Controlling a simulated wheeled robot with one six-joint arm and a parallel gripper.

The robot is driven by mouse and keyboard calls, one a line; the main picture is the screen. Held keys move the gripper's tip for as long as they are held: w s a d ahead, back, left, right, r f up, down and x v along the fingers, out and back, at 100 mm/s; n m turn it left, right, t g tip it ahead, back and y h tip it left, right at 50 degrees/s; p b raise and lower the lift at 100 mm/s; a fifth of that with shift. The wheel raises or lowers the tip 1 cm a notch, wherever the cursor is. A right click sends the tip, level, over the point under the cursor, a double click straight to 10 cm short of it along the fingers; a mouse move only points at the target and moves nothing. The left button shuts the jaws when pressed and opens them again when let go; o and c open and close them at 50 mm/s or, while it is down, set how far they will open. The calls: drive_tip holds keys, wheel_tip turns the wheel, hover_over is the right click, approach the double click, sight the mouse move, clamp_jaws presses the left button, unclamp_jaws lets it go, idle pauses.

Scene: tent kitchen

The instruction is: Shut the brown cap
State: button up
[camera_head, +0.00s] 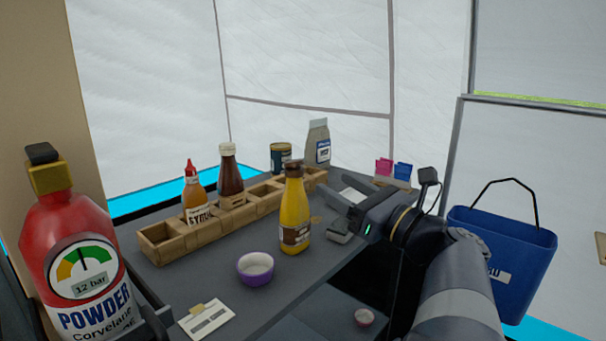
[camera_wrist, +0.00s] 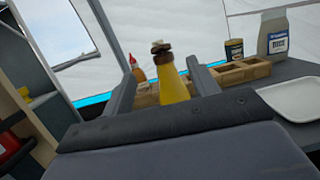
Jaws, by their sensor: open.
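A yellow sauce bottle (camera_head: 295,212) with a brown cap (camera_head: 293,170) stands upright on the grey counter (camera_head: 285,292), in front of the wooden rack. In the wrist view the brown cap (camera_wrist: 161,48) looks like a separate lid piece above a brown collar, with the lid seemingly raised; the yellow bottle (camera_wrist: 172,86) is below it. My gripper (camera_head: 345,212) is to the right of the bottle, apart from it.
A wooden rack (camera_head: 165,250) holds an orange bottle (camera_head: 194,195) and a brown bottle (camera_head: 231,180). A purple bowl (camera_head: 255,268) sits left of the yellow bottle. A blue bin (camera_head: 500,255) hangs at right. A red extinguisher (camera_head: 75,250) stands front left. A white tray (camera_wrist: 292,100) lies to the right.

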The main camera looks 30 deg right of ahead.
drive_tip(key=shift+s+d+f, duration=0.15)
drive_tip(key=shift+s, duration=0.35)
drive_tip(key=shift+c, duration=0.5)
